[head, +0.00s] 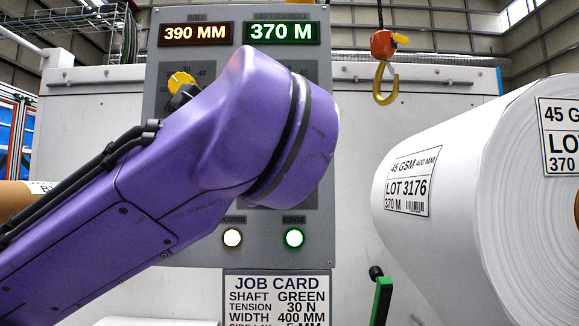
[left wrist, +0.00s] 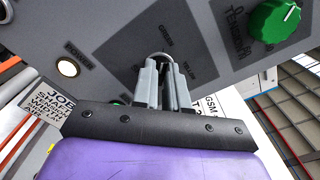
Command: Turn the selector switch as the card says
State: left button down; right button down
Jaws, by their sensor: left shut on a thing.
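The job card (head: 277,298) sits below the grey control panel (head: 185,225). It reads SHAFT GREEN, TENSION 30 N, WIDTH 400 MM; its lowest line is cut off. The card also shows in the left wrist view (left wrist: 38,112). My left gripper (left wrist: 163,65) is at the panel, shut on the selector switch (left wrist: 162,55), of which only a pale rounded edge shows between the fingers. Small labels, apparently GREEN and YELLOW, are printed around it. The switch's pointing direction is hidden. In the head view my purple arm covers the switch and gripper. My right gripper is not in view.
A yellow knob (head: 182,80) and displays reading 390 MM (head: 195,34) and 370 M (head: 282,32) are on the panel. A green knob (left wrist: 282,28) is near my left gripper. A white roll (head: 470,165) and hanging hook (head: 385,80) are at right.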

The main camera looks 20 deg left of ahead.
pick_arm(q)
jog(key=c, duration=1.1)
grip_release()
jog(key=shift+c, duration=0.2)
jog(key=b+v, duration=0.2)
jog(key=v, duration=0.8)
jog(key=shift+s, duration=0.2)
